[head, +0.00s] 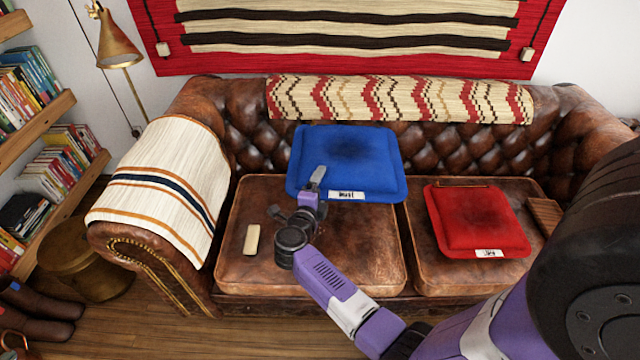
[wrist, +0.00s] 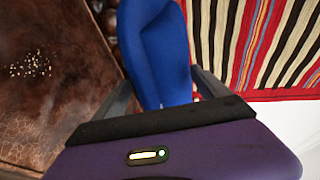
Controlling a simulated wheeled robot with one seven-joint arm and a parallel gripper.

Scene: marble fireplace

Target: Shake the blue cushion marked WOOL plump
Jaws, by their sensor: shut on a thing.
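The blue cushion (head: 350,160) shows in front of the sofa's back, over the left seat. It has a dark patch in its middle and a white label (head: 346,195) on its near edge, whose lettering is too small to read surely. My gripper (head: 317,180) is shut on the cushion's near left edge. In the wrist view the blue cushion (wrist: 158,45) runs away from between the two fingers of my gripper (wrist: 163,88), its cloth pinched into a fold. I cannot tell whether its far side touches the sofa.
A red cushion (head: 475,222) with a white label lies on the right seat. A pale block (head: 252,239) lies on the left seat (head: 330,262). A patterned throw (head: 400,98) covers the sofa back; a striped blanket (head: 165,185) covers the left arm. Pale specks (wrist: 30,66) show on brown leather.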

